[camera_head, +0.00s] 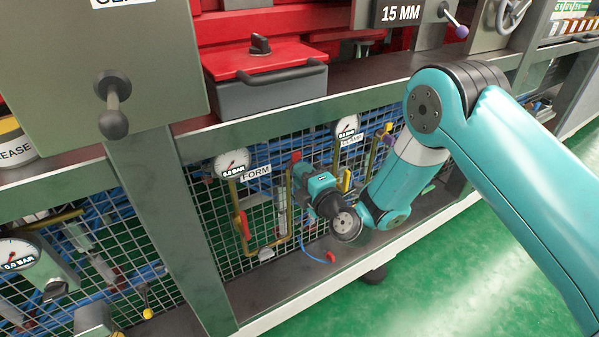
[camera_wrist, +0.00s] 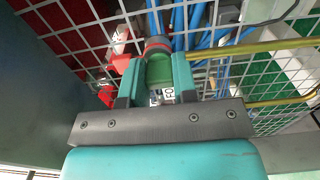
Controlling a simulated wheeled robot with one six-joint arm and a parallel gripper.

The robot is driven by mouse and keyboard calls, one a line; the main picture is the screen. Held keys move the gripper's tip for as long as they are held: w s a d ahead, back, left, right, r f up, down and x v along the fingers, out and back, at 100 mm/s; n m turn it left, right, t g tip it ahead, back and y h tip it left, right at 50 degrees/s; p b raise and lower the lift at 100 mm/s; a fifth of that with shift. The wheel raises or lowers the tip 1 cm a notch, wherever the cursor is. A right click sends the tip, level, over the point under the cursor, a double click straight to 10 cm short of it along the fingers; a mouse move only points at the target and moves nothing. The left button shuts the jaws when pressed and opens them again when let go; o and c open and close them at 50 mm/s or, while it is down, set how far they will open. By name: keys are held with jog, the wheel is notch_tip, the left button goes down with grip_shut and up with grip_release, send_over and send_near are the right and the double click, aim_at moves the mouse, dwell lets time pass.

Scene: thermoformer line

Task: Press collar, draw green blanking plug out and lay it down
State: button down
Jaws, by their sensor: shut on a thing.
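My gripper (camera_wrist: 157,68) is shut on the green blanking plug (camera_wrist: 160,72), with one teal finger on each side of it. A dark fitting with a red collar (camera_wrist: 157,45) lies directly beyond the plug in the wrist view. I cannot tell whether the plug is seated in it or just clear of it.
Wire mesh (camera_head: 272,160) backs the work area, with blue hoses behind it. A brass pipe (camera_head: 262,252) with a red lever (camera_head: 245,225) is close to the left. A dark ledge (camera_head: 275,292) runs below, with a red-ended blue hose (camera_head: 330,257) on it and some bare room.

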jog(key=shift+b+v, duration=1.35)
jog(key=shift+b, duration=2.15)
jog(key=shift+b+v, duration=1.25)
jog(key=shift+b, duration=0.9)
